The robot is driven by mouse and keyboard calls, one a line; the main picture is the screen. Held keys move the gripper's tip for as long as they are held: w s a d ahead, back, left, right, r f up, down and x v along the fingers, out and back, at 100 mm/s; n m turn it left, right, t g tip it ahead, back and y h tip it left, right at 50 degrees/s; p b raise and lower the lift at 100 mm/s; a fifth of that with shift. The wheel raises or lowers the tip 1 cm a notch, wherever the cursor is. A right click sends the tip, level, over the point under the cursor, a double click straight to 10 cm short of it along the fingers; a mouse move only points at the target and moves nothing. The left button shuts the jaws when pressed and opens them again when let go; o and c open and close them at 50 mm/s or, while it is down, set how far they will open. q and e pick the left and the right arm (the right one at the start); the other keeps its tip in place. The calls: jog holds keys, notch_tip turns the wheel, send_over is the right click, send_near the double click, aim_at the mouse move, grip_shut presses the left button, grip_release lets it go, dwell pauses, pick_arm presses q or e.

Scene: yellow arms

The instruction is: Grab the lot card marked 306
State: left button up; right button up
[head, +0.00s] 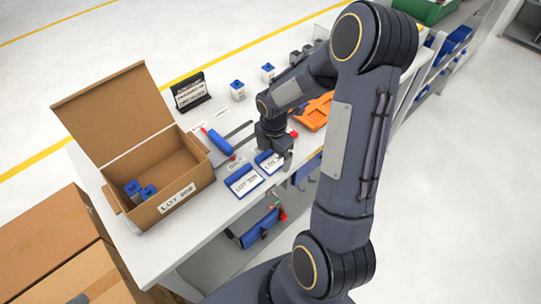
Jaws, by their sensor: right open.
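Two white lot cards with blue edges lie side by side near the front edge of the workbench. The left card (245,180) is fully in view and its text starts with "LOT"; its number is too small to read surely. The right card (266,161) is partly covered by my right gripper (284,157), so its number cannot be read. My right gripper is open and points down at the right card's right side. Whether it touches the card cannot be told. My left gripper is not in view.
An open cardboard box (178,199) with a lot label holds blue-topped items at left. A blue-handled tool (219,143) lies behind the cards. A black sign (190,92), white blue-capped bottles (237,91) and an orange tray (316,113) stand farther back on the workbench (222,212).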

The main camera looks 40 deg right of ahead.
jog(key=shift+f, duration=0.2)
jog(key=shift+r, duration=0.1)
jog(key=c, duration=1.1)
